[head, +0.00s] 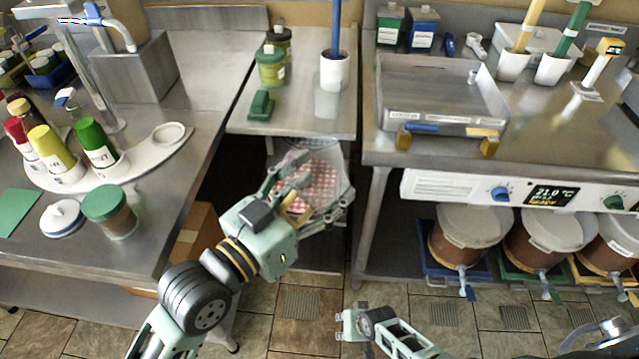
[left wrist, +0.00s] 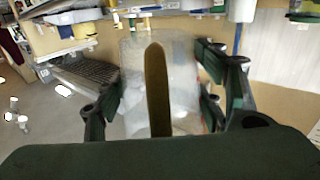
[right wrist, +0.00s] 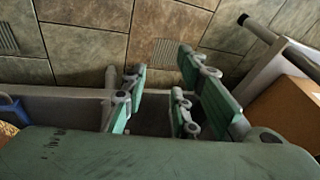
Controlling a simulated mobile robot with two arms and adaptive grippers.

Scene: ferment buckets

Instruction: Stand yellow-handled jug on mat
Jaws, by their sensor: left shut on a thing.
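My left gripper (head: 297,188) is shut on the clear jug (head: 335,160) by its yellow handle (head: 300,213). The jug is in the air just in front of the middle table's front edge; its exact tilt is hard to tell. In the left wrist view, the yellow handle (left wrist: 157,90) stands between the fingers, with the clear body (left wrist: 190,55) behind it. A red-and-white checked patch (head: 318,183) shows behind or through the jug. A flat green mat (head: 15,212) lies on the left counter. My right gripper (head: 352,325) is low over the floor, open and empty.
The left counter holds several bottles in a white rack (head: 160,150), a white-lidded dish (head: 62,217) and a green-lidded jar (head: 108,210). The middle table (head: 295,118) carries jars and a white cup (head: 334,72). A metal tray (head: 440,95) stands on the right bench.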

